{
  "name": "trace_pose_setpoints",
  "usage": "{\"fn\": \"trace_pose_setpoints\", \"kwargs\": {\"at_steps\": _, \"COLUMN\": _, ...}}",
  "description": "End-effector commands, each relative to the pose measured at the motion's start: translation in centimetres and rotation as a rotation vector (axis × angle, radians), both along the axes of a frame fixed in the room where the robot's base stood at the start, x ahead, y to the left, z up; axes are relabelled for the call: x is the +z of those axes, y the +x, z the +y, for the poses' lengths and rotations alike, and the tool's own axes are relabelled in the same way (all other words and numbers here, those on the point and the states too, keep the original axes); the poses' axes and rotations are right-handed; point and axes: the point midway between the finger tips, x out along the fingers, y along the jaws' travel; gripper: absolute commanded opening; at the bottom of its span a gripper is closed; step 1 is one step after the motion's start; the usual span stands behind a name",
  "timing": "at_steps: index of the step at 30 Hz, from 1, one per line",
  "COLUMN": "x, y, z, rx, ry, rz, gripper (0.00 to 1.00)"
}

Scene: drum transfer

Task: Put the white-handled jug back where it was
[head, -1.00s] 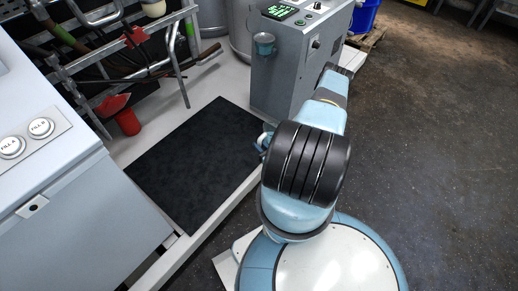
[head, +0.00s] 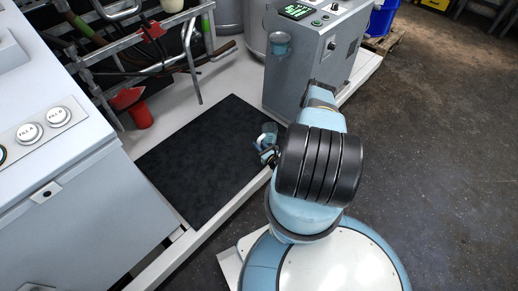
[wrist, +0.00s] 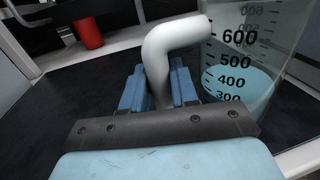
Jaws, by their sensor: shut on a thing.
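The white-handled jug (wrist: 238,75) is clear, with dark measuring marks and light blue liquid up to a little above the 400 mark. My gripper (wrist: 160,88) is shut on its white handle (wrist: 165,50), with the blue fingers on either side of it. In the head view the jug (head: 269,130) shows small at the right edge of the black mat (head: 205,155), partly hidden by my arm. I cannot tell whether its base touches the mat.
A grey cabinet with a lit screen (head: 310,60) stands just behind the jug. A rack with tools (head: 130,60) and a red cup (head: 141,116) are at the far left. A machine with fill buttons (head: 75,190) is at the left. Most of the mat is bare.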

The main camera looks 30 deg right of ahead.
Motion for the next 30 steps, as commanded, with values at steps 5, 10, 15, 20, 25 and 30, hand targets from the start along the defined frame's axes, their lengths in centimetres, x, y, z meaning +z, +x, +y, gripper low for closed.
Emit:
{"fn": "trace_pose_setpoints", "kwargs": {"at_steps": 5, "x": -1.9, "y": 1.5, "z": 0.4, "rx": 0.001, "ry": -0.002, "rz": -0.001, "gripper": 0.00}}
{"fn": "trace_pose_setpoints", "kwargs": {"at_steps": 10, "x": -2.5, "y": 2.1, "z": 0.4, "rx": 0.001, "ry": -0.002, "rz": -0.001, "gripper": 0.00}}
{"fn": "trace_pose_setpoints", "kwargs": {"at_steps": 15, "x": -4.4, "y": 2.3, "z": 0.5, "rx": 0.000, "ry": -0.002, "rz": 0.000, "gripper": 0.00}}
{"fn": "trace_pose_setpoints", "kwargs": {"at_steps": 20, "x": -5.6, "y": 2.3, "z": 0.4, "rx": 0.000, "ry": -0.002, "rz": -0.001, "gripper": 0.00}}
{"fn": "trace_pose_setpoints", "kwargs": {"at_steps": 25, "x": -5.7, "y": 2.3, "z": 0.4, "rx": 0.000, "ry": -0.001, "rz": -0.002, "gripper": 0.00}}
{"fn": "trace_pose_setpoints", "kwargs": {"at_steps": 30, "x": -5.8, "y": 2.3, "z": 0.4, "rx": 0.000, "ry": 0.000, "rz": 0.000, "gripper": 0.37}}
